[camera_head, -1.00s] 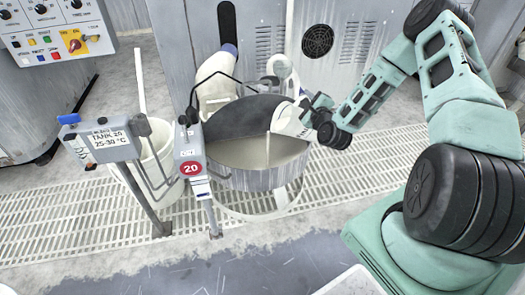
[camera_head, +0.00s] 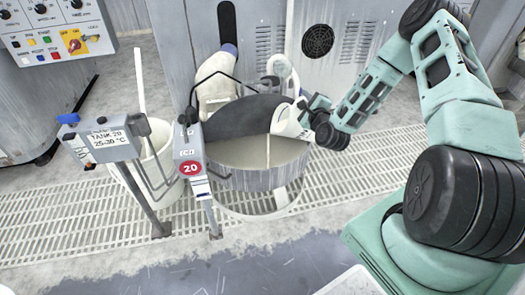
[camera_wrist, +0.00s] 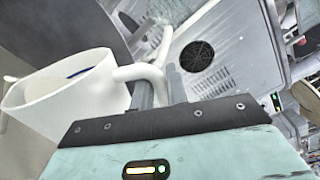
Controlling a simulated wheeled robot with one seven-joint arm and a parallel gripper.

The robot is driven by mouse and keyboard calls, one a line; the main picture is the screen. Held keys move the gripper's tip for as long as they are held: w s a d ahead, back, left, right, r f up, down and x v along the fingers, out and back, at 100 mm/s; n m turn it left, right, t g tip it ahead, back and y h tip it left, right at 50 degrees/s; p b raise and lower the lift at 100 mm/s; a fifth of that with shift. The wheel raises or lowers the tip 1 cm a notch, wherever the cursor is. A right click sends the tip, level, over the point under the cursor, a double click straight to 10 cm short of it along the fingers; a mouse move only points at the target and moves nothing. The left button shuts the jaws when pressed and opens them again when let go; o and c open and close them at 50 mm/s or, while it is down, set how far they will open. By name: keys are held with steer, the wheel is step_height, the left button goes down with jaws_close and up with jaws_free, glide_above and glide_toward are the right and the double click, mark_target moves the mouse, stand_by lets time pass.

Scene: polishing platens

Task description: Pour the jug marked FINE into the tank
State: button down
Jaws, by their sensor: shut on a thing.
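A white jug (camera_head: 288,121) is held tilted over the right side of the round grey tank (camera_head: 258,180). My gripper (camera_head: 309,109) is shut on the jug's handle, to the right of the jug's body. In the wrist view the jug (camera_wrist: 75,103) has its mouth toward the left, and my gripper's fingers (camera_wrist: 162,88) close around its white handle. The tank's front half is open and shows a grey-beige surface; a dark half cover lies over the back.
A grey post with a red 20 badge (camera_head: 191,168) stands at the tank's left front. A TANK 20 sign box (camera_head: 103,139) and a white bucket (camera_head: 157,180) are farther left. White containers (camera_head: 216,90) stand behind the tank, before a grey cabinet (camera_head: 345,50). Grating surrounds the tank.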

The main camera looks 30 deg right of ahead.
mark_target(286, 106)
steer(key=shift+w+a, duration=0.1)
steer(key=shift+a, duration=0.15)
stand_by(0.6)
steer(key=shift+w+a+n+b, duration=0.15)
steer(key=shift+a+n, duration=0.35)
steer(key=shift+n, duration=0.05)
steer(key=shift+w+a+n+b, duration=0.15)
steer(key=shift+a+n, duration=0.35)
steer(key=shift+n, duration=0.05)
stand_by(1.6)
steer(key=shift+n, duration=0.8)
steer(key=shift+w+a+f+b, duration=0.2)
steer(key=shift+a+f, duration=0.15)
steer(key=shift+a, duration=0.25)
steer(key=shift+w+a+f+b, duration=0.2)
steer(key=shift+a+f, duration=0.1)
steer(key=shift+a, duration=0.35)
steer(key=shift+w+a+f+b, duration=0.2)
steer(key=shift+a+f, duration=0.15)
steer(key=shift+a, duration=0.25)
